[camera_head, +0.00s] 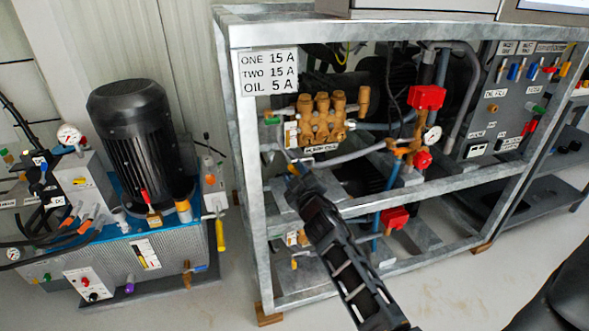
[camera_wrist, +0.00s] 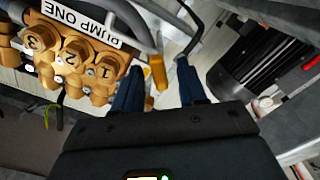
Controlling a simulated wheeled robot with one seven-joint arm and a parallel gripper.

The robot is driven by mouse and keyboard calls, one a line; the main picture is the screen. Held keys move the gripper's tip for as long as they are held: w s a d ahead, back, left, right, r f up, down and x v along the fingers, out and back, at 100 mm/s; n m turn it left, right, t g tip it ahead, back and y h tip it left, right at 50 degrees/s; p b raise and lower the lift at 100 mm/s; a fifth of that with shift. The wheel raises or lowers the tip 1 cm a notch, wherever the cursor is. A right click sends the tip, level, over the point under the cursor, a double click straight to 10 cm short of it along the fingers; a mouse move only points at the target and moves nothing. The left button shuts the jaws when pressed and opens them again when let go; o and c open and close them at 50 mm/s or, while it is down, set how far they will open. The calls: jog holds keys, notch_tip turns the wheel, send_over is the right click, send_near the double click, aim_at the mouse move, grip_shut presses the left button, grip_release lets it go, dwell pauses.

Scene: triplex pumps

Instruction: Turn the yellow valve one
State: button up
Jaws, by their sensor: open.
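A small yellow valve handle (camera_wrist: 157,71) shows in the wrist view, beside the brass pump labelled PUMP ONE (camera_wrist: 75,65). My gripper (camera_wrist: 160,66) is open, with its two dark blue fingers on either side of the handle. The handle is closer to the left finger; I cannot tell whether they touch. In the head view my gripper (camera_head: 295,166) is just below and left of the brass pump (camera_head: 322,120), inside the metal frame.
The galvanised frame (camera_head: 249,160) surrounds the pump, with its left post close to my gripper. Grey hoses and red valve blocks (camera_head: 427,97) are to the right. A black motor unit (camera_head: 135,135) stands left of the frame. Clear floor shows at the lower right.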

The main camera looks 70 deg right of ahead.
jog(key=shift+x, duration=0.85)
jog(key=shift+c, duration=0.2)
grip_shut()
